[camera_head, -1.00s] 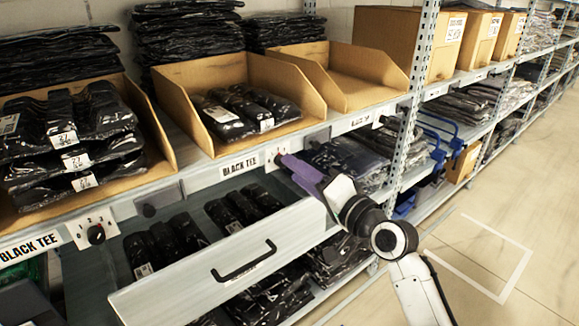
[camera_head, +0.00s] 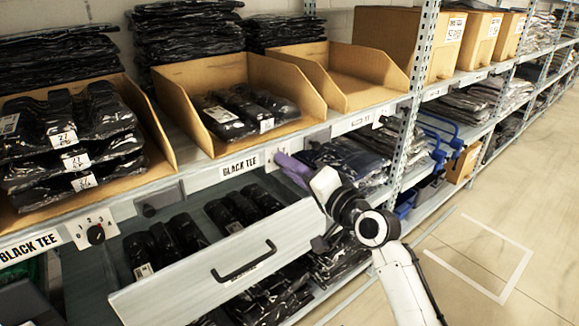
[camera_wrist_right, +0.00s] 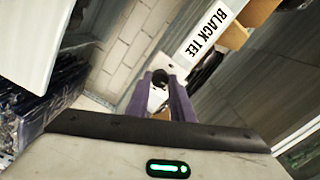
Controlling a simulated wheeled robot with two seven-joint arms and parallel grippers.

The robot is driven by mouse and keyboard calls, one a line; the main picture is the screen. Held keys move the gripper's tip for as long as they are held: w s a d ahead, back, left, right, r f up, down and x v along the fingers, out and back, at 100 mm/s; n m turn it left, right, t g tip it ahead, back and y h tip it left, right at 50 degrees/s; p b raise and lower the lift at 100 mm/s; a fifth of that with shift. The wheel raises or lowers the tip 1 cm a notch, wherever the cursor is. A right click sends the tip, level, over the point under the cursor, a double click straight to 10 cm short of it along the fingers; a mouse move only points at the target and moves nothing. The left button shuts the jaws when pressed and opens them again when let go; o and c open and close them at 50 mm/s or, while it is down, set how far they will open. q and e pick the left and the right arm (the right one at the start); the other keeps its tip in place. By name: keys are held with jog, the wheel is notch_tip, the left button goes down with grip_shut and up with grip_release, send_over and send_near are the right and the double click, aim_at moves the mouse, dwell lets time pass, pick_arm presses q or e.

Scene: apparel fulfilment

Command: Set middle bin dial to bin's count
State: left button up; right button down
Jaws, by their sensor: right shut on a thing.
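The middle bin (camera_head: 168,85) is an open cardboard bin holding a few packaged black tees (camera_head: 245,108); the packs overlap, so I cannot be sure of the count. Its dial plate (camera_head: 271,151) is on the shelf edge, right of a BLACK TEE label (camera_head: 240,166). My right gripper (camera_head: 281,158), with purple fingers, is at this plate. In the right wrist view, the fingers (camera_wrist_right: 161,84) are shut on the black dial knob (camera_wrist_right: 160,76). The knob's pointer and most of the numbers are hidden. My left gripper is not in view.
An open drawer (camera_head: 215,285) of black packs juts out below the middle bin, under my right arm. A left bin (camera_head: 150,125) has its own dial (camera_head: 96,235). An empty cardboard bin (camera_head: 340,75) stands to the right. The aisle floor (camera_head: 500,200) is clear.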

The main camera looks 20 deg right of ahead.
jog(key=shift+n, duration=0.3)
jog(key=shift+n+p, duration=0.65)
jog(key=shift+n, duration=2.95)
jog(key=c, duration=1.5)
grip_release()
jog(key=shift+c, duration=0.2)
jog(key=v, duration=1)
jog(key=shift+s, duration=0.2)
